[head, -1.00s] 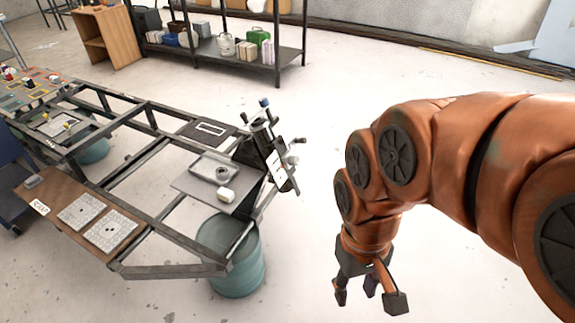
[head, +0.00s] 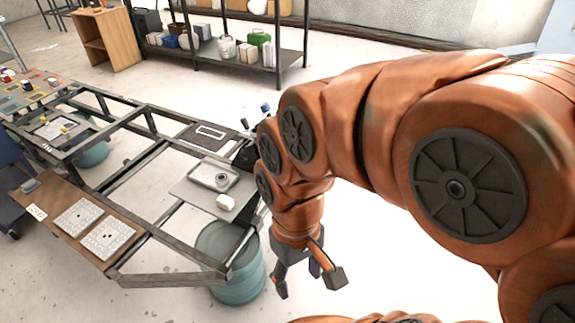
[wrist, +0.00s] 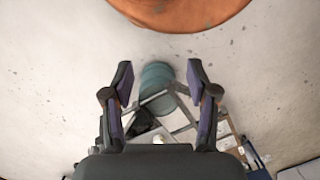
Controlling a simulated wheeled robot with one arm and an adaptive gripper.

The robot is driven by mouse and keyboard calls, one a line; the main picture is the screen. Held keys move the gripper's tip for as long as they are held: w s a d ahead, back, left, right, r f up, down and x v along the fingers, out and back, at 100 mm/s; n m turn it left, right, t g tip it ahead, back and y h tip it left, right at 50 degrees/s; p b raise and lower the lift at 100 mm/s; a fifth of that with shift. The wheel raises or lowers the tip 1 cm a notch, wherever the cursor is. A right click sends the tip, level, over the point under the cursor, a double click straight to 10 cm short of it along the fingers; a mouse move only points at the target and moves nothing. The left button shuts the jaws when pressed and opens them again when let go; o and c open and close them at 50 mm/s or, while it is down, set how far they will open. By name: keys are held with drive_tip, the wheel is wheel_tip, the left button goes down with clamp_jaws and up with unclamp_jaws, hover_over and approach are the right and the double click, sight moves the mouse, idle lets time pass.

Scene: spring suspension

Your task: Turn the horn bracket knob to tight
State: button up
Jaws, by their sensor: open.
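The horn bracket knob cannot be picked out in either view. The upright panel at the frame's near right end, with its small knobs, is mostly hidden behind my arm in the head view. Only a dark-blue-tipped part (head: 265,107) and a small dark knob (head: 245,123) show past my arm. My gripper (head: 308,281) is open and empty, pointing down, just right of the teal drum. In the wrist view my gripper (wrist: 160,82) has its fingers spread wide, with the floor, drum and frame well beyond them.
A metal frame (head: 178,278) stands on teal drums (head: 240,268); the near drum also shows in the wrist view (wrist: 155,78). A grey tray (head: 200,180) and a white block (head: 226,202) lie on its plate. Shelving (head: 283,60) stands behind.

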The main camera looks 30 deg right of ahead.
drive_tip(key=w+a+f+n+t+y+b, duration=0.25)
drive_tip(key=w+f+y+b, duration=0.2)
drive_tip(key=w+b, duration=0.45)
drive_tip(key=w+d+f+n+t+y+b, duration=0.1)
drive_tip(key=w+d+f+t+y+b, duration=0.2)
drive_tip(key=w+b, duration=0.75)
drive_tip(key=w+d+f+t+b, duration=0.2)
drive_tip(key=w+d+t+b, duration=0.15)
drive_tip(key=d, duration=0.55)
drive_tip(key=w+d+f+t+b, duration=0.2)
drive_tip(key=w+d+b, duration=0.15)
drive_tip(key=d, duration=0.65)
drive_tip(key=w+d+f+t+b, duration=0.2)
drive_tip(key=w+d, duration=0.2)
drive_tip(key=d, duration=0.5)
drive_tip(key=shift+h, duration=0.45)
drive_tip(key=shift+r+b+x, duration=0.2)
drive_tip(key=shift+b+x, duration=0.1)
drive_tip(key=shift+x, duration=1.55)
drive_tip(key=shift+r+b+x, duration=0.15)
drive_tip(key=shift+b+x, duration=0.1)
drive_tip(key=shift+x, duration=1.65)
drive_tip(key=shift+w, duration=0.15)
drive_tip(key=shift+c, duration=0.2)
clamp_jaws()
